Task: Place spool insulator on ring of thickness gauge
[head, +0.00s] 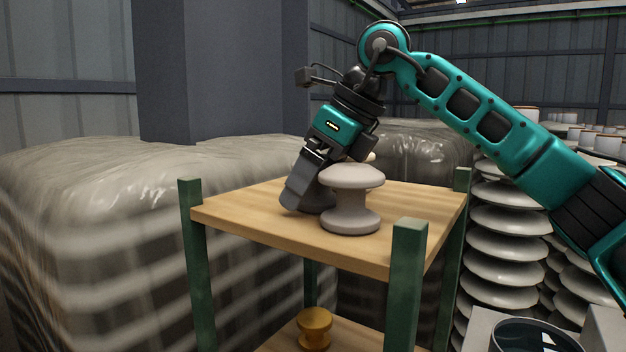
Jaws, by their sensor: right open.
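A pale grey spool insulator (351,200) stands upright on the wooden top shelf (255,215) of a green-legged rack. My right gripper (309,202) is open, tilted down to the left of the spool and partly behind it, close to the shelf top. A dark rounded shape by the fingertips is partly hidden by the spool; I cannot tell what it is. A brown-yellow spool (314,328) stands on the lower shelf. No thickness gauge ring can be made out for certain. My left gripper is not in view.
Green corner posts (405,285) rise slightly above the shelf top. Wrapped pallets (90,230) stand behind and left. Stacked disc insulators (503,245) stand at the right. A dark round-rimmed object (533,336) shows at the lower right. The shelf's left part is clear.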

